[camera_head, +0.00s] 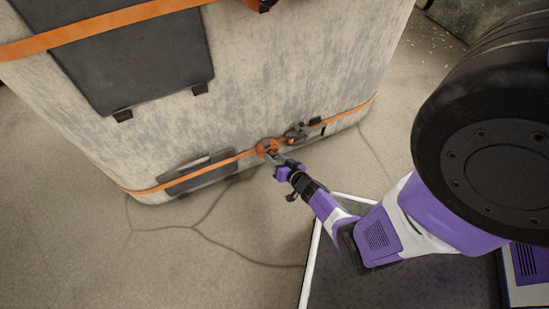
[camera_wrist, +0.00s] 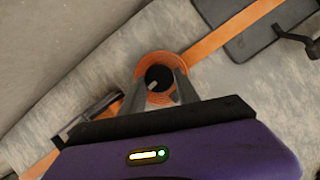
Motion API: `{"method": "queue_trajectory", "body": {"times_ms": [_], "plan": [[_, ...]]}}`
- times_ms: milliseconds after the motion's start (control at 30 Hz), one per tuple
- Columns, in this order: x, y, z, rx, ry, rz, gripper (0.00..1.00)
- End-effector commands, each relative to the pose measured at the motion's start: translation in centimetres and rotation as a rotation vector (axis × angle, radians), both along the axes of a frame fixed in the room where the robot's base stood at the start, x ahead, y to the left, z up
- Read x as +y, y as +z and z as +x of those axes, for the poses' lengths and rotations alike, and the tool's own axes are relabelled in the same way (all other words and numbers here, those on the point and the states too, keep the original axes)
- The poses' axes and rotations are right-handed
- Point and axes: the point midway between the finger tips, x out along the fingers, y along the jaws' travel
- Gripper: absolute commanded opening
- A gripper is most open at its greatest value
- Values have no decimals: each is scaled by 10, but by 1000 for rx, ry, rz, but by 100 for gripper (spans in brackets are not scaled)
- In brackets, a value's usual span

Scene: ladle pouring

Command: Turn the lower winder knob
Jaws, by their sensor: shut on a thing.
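The lower winder knob is a dark round knob (camera_wrist: 158,78) inside an orange round winder housing (camera_wrist: 160,59) in the wrist view. A small light bar shows on the knob's face. In the head view the orange winder (camera_head: 267,147) sits low on the pale mottled body, on the orange strap. My gripper (camera_wrist: 158,88) is at the winder, its two grey fingers on either side of the knob and shut on it. In the head view my gripper (camera_head: 275,158) reaches the winder from the lower right and hides part of it.
An orange strap (camera_head: 225,161) runs along the lower edge of the large pale body (camera_head: 270,70). A dark flat panel (camera_head: 200,173) lies behind it at left, and a grey metal fitting (camera_head: 297,131) is just right of the winder. Cracked floor (camera_head: 210,260) lies open in front.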

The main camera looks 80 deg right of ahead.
Motion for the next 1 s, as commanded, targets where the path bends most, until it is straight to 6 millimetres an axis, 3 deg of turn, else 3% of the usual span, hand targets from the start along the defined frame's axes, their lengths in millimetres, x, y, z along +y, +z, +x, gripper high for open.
{"method": "queue_trajectory", "body": {"times_ms": [33, 67, 167, 533, 1000], "plan": [[-1, 0, -1, 0, -5, -1, 0], [-1, 0, -1, 0, -5, -1, 40], [-1, 0, -1, 1, -3, -1, 58], [2, 2, -4, 3, 1, -1, 58], [42, 26, -51, 3, -1, -1, 58]]}}
